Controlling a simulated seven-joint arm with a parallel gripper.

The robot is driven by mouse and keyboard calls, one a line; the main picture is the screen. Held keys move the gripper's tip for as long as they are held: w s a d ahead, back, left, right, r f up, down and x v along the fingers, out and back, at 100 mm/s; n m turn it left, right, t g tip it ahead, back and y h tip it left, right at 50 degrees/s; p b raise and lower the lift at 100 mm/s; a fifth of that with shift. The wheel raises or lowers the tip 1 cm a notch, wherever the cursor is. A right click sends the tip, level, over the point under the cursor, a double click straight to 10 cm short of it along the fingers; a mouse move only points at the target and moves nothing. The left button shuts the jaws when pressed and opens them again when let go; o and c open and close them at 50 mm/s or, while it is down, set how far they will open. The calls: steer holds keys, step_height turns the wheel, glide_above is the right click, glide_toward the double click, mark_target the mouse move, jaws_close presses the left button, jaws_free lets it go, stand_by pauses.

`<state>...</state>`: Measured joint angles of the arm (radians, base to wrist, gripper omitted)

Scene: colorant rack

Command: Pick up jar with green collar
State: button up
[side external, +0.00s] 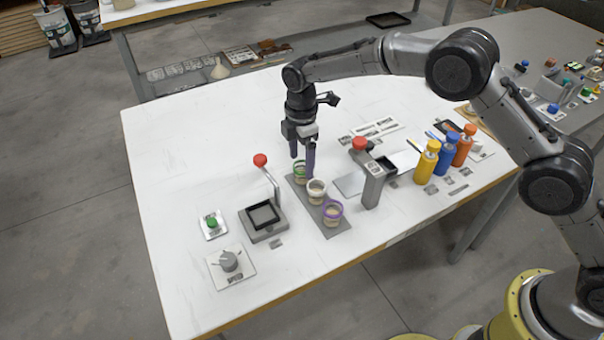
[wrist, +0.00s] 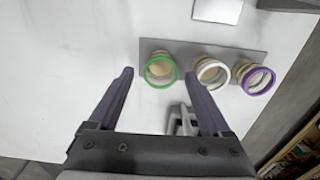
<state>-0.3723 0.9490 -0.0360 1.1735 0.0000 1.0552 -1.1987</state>
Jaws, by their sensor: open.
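The jar with the green collar (side external: 299,169) stands at the far end of a grey strip, in a row with a white-collared jar (side external: 316,190) and a purple-collared jar (side external: 333,211). In the wrist view the green-collared jar (wrist: 161,70) is at the left of the row, its open top showing tan contents. My gripper (side external: 303,165) is open and points down at the green-collared jar; one finger partly hides the jar in the side view. In the wrist view the fingers (wrist: 160,77) are spread wide with the jar between and just beyond their tips.
The grey strip (side external: 343,229) lies on a white table. A press with a red knob (side external: 260,160) stands to the left, and a grey post device with a red top (side external: 372,183) to the right. Yellow (side external: 427,163), blue and orange bottles stand farther right. The table's far left is clear.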

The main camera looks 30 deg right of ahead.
mark_target(302, 168)
steer(key=shift+f, duration=1.6)
jaws_close()
